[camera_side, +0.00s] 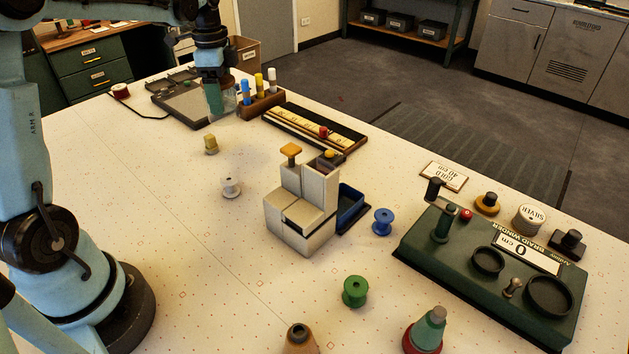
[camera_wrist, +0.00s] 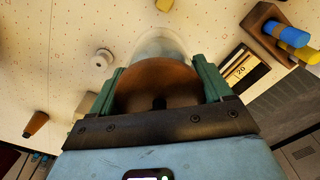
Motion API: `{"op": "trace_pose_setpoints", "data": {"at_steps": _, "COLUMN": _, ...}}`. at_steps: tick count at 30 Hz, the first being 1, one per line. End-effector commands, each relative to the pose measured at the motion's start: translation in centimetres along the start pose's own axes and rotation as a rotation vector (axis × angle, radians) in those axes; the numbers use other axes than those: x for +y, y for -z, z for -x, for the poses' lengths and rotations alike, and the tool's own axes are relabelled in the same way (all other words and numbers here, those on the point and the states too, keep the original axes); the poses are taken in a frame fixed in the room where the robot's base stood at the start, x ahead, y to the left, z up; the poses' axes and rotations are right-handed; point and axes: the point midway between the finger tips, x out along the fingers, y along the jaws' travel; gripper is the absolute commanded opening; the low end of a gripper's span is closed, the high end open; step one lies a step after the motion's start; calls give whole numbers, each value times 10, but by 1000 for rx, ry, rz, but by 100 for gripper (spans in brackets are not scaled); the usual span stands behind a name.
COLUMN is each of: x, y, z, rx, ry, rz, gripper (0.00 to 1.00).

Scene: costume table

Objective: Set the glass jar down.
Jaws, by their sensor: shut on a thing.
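The glass jar (camera_side: 229,103) is at the far side of the white table in the side view, partly hidden by my gripper. In the wrist view its clear glass (camera_wrist: 160,42) shows beyond a rounded brown part (camera_wrist: 160,78) that looks like its lid. My gripper (camera_side: 219,99) points down. Its green fingers are shut on the jar, one on each side, in the wrist view (camera_wrist: 160,72). The jar looks upright. I cannot tell whether its base touches the table or hangs just above it.
A wooden rack (camera_side: 261,104) with markers stands close right of the jar. A dark tray (camera_side: 180,97) lies to its left. A yellow spool (camera_side: 210,144), a white spool (camera_side: 230,187) and a grey block fixture (camera_side: 302,208) stand nearer. The table between tray and white spool is largely clear.

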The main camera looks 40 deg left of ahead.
Motion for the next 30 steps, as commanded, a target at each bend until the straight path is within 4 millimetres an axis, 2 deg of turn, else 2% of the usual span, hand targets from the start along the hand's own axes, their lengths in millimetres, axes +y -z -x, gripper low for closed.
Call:
{"op": "trace_pose_setpoints", "data": {"at_steps": 1, "x": -7, "y": -19, "z": 2, "rx": 0, "ry": 0, "rz": 18, "gripper": 12}}
{"op": "trace_pose_setpoints", "data": {"at_steps": 3, "x": -15, "y": -44, "z": 3, "rx": 0, "ry": 0, "rz": 29, "gripper": 12}}
{"op": "trace_pose_setpoints", "data": {"at_steps": 9, "x": -27, "y": -108, "z": 7, "rx": 2, "ry": 1, "rz": 56, "gripper": 12}}
{"op": "trace_pose_setpoints", "data": {"at_steps": 12, "x": -29, "y": -128, "z": 8, "rx": 2, "ry": 1, "rz": 62, "gripper": 12}}
{"op": "trace_pose_setpoints", "data": {"at_steps": 18, "x": -32, "y": -150, "z": 4, "rx": 2, "ry": 1, "rz": 68, "gripper": 12}}
{"op": "trace_pose_setpoints", "data": {"at_steps": 30, "x": -52, "y": -221, "z": -40, "rx": 2, "ry": 1, "rz": 69, "gripper": 12}}
